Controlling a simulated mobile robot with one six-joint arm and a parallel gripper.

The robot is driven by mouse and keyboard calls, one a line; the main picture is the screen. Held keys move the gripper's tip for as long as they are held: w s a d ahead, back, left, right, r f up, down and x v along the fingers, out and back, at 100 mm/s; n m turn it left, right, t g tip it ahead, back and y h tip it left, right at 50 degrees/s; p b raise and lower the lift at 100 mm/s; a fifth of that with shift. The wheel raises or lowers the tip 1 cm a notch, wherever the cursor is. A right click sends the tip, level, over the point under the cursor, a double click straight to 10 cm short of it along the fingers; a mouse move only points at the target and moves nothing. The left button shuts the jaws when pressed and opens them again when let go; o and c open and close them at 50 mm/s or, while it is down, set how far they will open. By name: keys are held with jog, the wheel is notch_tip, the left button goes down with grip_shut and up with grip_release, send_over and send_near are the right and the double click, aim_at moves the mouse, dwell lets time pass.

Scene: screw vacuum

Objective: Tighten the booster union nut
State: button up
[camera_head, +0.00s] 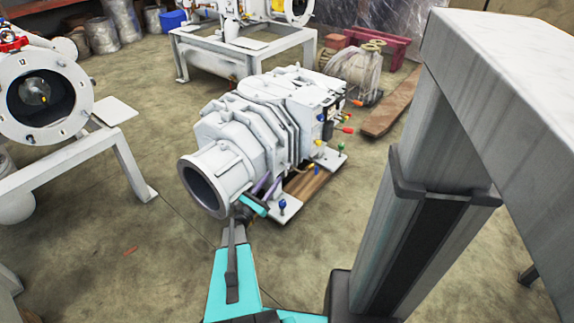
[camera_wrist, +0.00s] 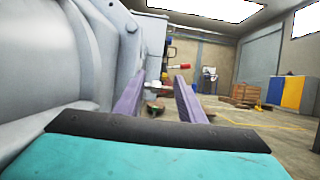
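The booster appears to be the large light-grey pump (camera_head: 245,138) in the middle of the head view, with a wide round open flange (camera_head: 203,188) facing me. Its grey casing (camera_wrist: 55,50) fills the left of the wrist view. My gripper (camera_head: 269,185) is low beside the pump's near right side. Its two purple fingers (camera_wrist: 160,82) are spread apart with nothing gripped between them. Beyond the fingertips are small fittings and a red-ended handle (camera_wrist: 180,66) on the pump's side. I cannot make out which fitting is the union nut.
Coloured handles (camera_head: 347,130) stick out from the pump's right side. A wooden pallet (camera_head: 306,187) lies under it. Another machine on a white frame (camera_head: 85,160) stands at left. A wooden plank (camera_head: 390,105) lies behind right. The floor to the pump's left is mostly clear.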

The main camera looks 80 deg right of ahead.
aim_at(288, 167)
jog(key=shift+d, duration=0.1)
jog(key=s+d+b, duration=0.1)
jog(key=s+d, duration=0.1)
jog(key=d, duration=0.1)
jog(key=s+d+b, duration=0.1)
jog(key=s+d, duration=0.1)
jog(key=d, duration=0.2)
jog(key=s+d+b, duration=0.1)
jog(key=s+d, duration=0.1)
jog(key=d, duration=0.1)
jog(key=shift+d+f, duration=0.1)
jog(key=shift+d, duration=0.15)
jog(key=shift+s+d+r, duration=0.15)
jog(key=shift+d+r, duration=0.15)
grip_shut()
jog(key=shift+d, duration=0.15)
